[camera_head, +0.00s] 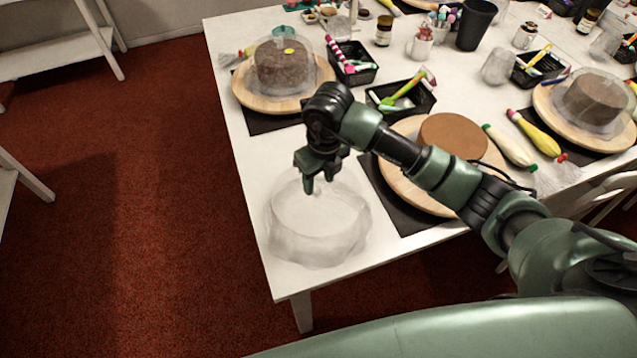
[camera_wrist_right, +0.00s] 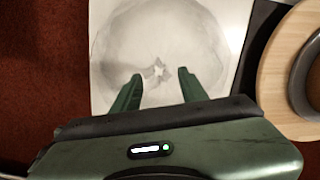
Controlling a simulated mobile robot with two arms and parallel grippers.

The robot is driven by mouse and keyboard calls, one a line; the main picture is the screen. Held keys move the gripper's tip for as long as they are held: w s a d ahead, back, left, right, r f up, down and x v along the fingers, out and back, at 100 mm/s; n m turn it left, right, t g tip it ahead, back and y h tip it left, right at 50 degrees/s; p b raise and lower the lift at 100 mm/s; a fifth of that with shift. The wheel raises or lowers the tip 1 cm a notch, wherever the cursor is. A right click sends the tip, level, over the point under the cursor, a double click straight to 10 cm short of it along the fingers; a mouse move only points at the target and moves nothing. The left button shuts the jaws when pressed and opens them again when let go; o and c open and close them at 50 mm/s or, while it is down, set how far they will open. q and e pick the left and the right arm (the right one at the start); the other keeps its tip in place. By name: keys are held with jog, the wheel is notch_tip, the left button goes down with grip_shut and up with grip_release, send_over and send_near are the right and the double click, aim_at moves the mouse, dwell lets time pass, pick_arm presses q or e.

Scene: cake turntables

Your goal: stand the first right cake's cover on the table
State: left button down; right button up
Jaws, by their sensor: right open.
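A clear, dome-like cake cover (camera_head: 318,226) stands on the white table near its front left corner. In the right wrist view the cover (camera_wrist_right: 190,35) lies below the fingers, with a small light knob-like spot near its middle. My right gripper (camera_head: 318,188) is over the cover's top, pointing down. Its two fingers (camera_wrist_right: 159,80) are apart with nothing between them. I cannot tell whether the fingertips touch the cover. An uncovered brown cake (camera_head: 452,136) sits on a round wooden turntable (camera_head: 405,190) just right of the cover. My left gripper is not in view.
A covered cake (camera_head: 283,66) on another turntable stands behind, and a third covered cake (camera_head: 594,102) is at the right. The table's left edge is close to the cover.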

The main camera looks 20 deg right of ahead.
notch_tip(320, 180, up, 10)
jog(key=s+b, duration=0.1)
jog(key=b, duration=0.1)
jog(key=shift+d, duration=0.2)
jog(key=shift+s, duration=0.1)
